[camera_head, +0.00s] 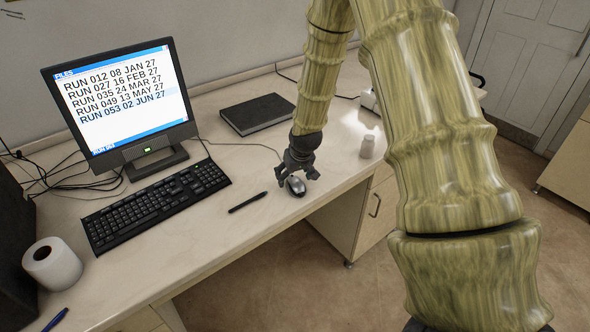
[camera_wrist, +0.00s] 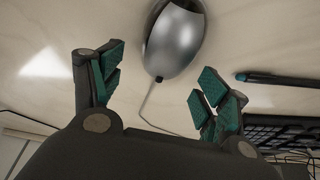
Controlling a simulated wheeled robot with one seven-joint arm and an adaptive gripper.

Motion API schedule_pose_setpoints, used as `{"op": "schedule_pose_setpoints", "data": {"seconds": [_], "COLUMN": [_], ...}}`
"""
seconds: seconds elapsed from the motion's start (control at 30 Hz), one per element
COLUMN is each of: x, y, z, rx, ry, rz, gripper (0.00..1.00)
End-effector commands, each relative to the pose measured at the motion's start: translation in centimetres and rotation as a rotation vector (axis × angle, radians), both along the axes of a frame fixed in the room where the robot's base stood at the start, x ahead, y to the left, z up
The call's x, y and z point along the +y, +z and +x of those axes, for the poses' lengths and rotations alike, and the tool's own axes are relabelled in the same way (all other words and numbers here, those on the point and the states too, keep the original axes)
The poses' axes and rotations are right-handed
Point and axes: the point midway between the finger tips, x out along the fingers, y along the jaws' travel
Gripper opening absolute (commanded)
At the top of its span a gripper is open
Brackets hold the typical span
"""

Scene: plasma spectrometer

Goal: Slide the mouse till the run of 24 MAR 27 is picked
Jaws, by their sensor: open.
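The monitor (camera_head: 120,104) shows a list of several runs under a blue FILES bar. The row RUN 035 24 MAR 27 (camera_head: 118,95) is third and looks plain. The bottom row, RUN 053 02 JUN 27 (camera_head: 122,107), has a pale blue band. The grey mouse (camera_head: 296,187) lies on the desk near its front edge. My gripper (camera_head: 299,178) is open directly over the mouse. In the wrist view, the mouse (camera_wrist: 175,45) lies beyond and between the parted fingers of my gripper (camera_wrist: 158,82), with its cable running back between them. I cannot tell whether the fingers touch it.
A black pen (camera_head: 247,202) lies just left of the mouse, with the keyboard (camera_head: 155,205) further left. A dark book (camera_head: 258,114) lies behind. The desk's front edge is close.

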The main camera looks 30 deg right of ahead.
Motion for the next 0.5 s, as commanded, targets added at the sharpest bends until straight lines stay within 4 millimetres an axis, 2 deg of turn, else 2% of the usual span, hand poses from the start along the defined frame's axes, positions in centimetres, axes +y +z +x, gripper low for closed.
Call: {"op": "schedule_pose_setpoints", "data": {"seconds": [0.2, 0.5], "x": [-0.02, -0.04], "y": [-0.83, -0.95], "z": [0.31, 0.36], "rx": [0.0, 0.0], "ry": [0.0, 0.0], "rz": [0.0, 0.0], "gripper": [0.75, 0.75]}}
